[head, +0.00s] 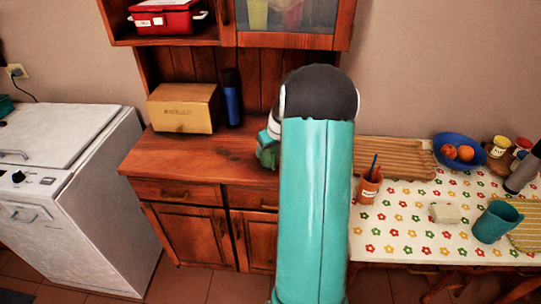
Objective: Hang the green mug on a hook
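A teal-green cup or mug (497,222) stands on the flowered tablecloth at the right. I cannot make out a handle on it. My teal arm with its black joint rises through the middle of the head view and covers part of the cabinet. A small dark green shape (267,150) shows at the arm's left edge, over the cabinet top; I cannot tell whether it is a mug or part of my arm. My gripper's fingers are hidden behind the arm. No hook can be made out.
A cardboard box (183,108) and a dark blue bottle (232,98) stand on the wooden cabinet (165,160). A white appliance (75,190) is at the left. The table (400,238) holds an orange pencil cup (369,188), a blue fruit bowl (444,139) and a pale block (445,213).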

